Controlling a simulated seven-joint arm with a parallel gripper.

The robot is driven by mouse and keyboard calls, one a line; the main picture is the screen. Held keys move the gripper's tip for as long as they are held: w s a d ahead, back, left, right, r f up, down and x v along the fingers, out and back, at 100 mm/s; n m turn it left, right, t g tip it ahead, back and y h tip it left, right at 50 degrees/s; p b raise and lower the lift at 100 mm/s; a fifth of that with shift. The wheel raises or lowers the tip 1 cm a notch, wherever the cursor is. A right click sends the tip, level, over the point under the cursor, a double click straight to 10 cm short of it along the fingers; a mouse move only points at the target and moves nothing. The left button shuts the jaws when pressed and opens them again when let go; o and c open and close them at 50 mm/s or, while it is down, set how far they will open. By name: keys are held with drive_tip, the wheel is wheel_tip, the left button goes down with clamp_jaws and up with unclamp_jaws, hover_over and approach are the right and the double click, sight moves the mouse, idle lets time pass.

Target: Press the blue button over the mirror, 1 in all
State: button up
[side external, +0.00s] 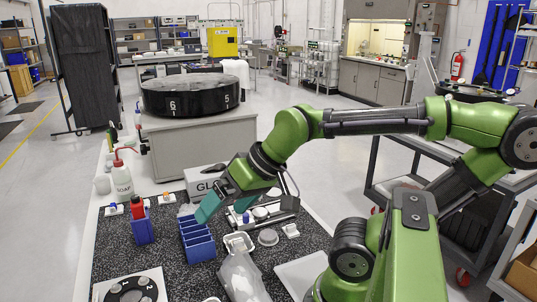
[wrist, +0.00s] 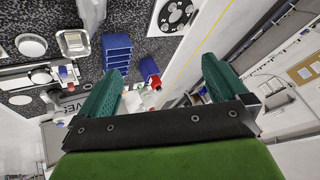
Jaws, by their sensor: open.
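My gripper (side external: 212,205) has teal fingers and hangs tilted above the blue slotted rack in the side view. In the wrist view its two fingers stand wide apart with nothing between them, so my gripper (wrist: 160,72) is open and empty. A small blue cap (side external: 246,217) shows on a long low fixture (side external: 270,214) right of my fingers; it also shows in the wrist view as a blue spot (wrist: 63,70) at the left. Another small blue cap (side external: 113,206) sits on a white block at the mat's left. I cannot make out a mirror surface for certain.
The blue rack (side external: 197,245) stands under my gripper. A blue holder (side external: 143,228) with a red-topped item, a soap bottle (side external: 122,180) and a white box (side external: 203,181) stand near. A metal tray (side external: 239,242), grey disc (side external: 268,237) and clear bag (side external: 243,277) lie in front.

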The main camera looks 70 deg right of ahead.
drive_tip(key=shift+a, duration=0.1)
drive_tip(key=shift+c, duration=0.2)
clamp_jaws()
idle(0.4)
idle(1.1)
